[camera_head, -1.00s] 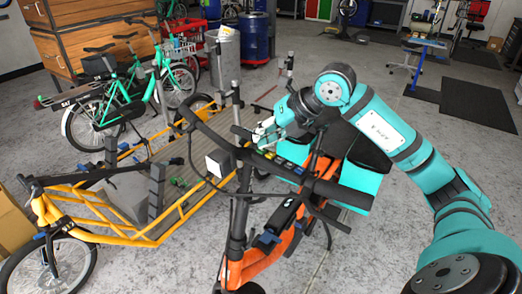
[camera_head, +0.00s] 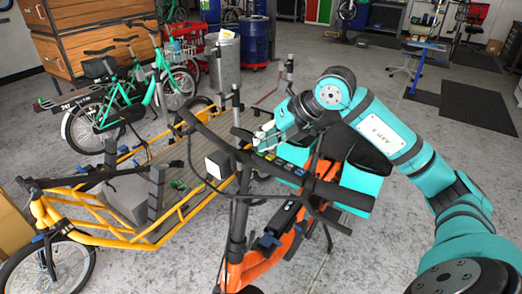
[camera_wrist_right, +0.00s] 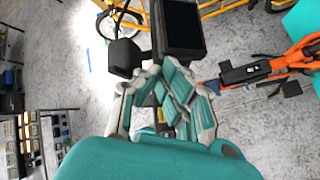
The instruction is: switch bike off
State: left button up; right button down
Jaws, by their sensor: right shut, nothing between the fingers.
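The orange bike (camera_head: 262,262) stands upright in the middle of the head view, with a black handlebar (camera_head: 325,187). My left gripper is not in view.
A yellow cargo bike (camera_head: 110,222) stands at the left, close to the orange one. A teal box (camera_head: 352,185) is on the orange bike's far side. Teal bikes (camera_head: 115,100) and a blue barrel (camera_head: 254,42) stand behind.

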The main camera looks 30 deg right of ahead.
jog(key=shift+r+p, duration=0.35)
jog(key=shift+r, duration=0.2)
jog(key=shift+r, duration=0.1)
notch_tip(320, 180, up, 6)
jog(key=p, duration=0.5)
jog(key=shift+w, duration=0.15)
jog(key=c, duration=2.1)
grip_release()
